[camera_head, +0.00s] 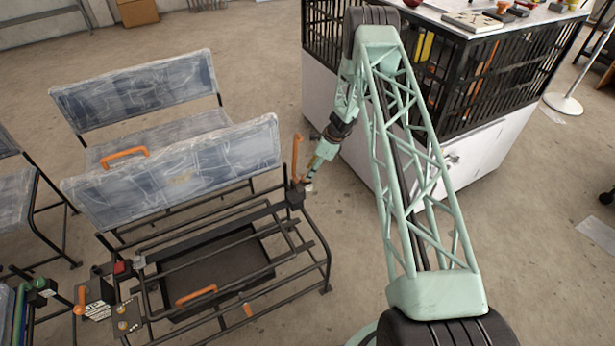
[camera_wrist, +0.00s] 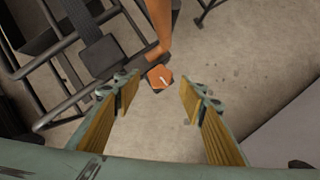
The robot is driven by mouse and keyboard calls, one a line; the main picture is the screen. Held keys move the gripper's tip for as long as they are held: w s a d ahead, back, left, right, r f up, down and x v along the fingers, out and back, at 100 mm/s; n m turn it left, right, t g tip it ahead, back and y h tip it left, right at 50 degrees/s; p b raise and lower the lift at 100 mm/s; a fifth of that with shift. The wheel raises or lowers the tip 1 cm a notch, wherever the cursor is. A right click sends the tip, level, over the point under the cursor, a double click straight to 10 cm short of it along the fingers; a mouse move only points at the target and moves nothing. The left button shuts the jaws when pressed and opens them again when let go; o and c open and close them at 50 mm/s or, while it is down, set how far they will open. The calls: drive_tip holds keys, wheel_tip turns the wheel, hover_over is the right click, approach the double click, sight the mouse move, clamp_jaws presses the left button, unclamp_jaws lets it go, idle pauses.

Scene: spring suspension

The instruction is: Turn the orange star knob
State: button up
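The orange star knob (camera_wrist: 160,77) shows in the wrist view as a small orange, many-sided head with a pale mark on it. It lies beyond my gripper (camera_wrist: 157,92), roughly centred between the fingertips. My gripper is open, with yellow-lined fingers, and I see nothing held between them. No contact with the knob is visible. In the head view my gripper (camera_head: 315,168) slants down at the right end of the black frame's upper bar. The knob cannot be made out clearly there.
An upright orange lever (camera_head: 296,155) stands close beside my gripper; it also shows in the wrist view (camera_wrist: 158,22). The seat frame (camera_head: 322,255) has bars and a worn blue-grey backrest (camera_head: 180,170). A black-mesh cabinet (camera_head: 480,85) stands right. Bare floor lies between.

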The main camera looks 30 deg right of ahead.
drive_tip(key=shift+x, duration=1.85)
drive_tip(key=shift+c, duration=0.7)
drive_tip(key=c, duration=0.7)
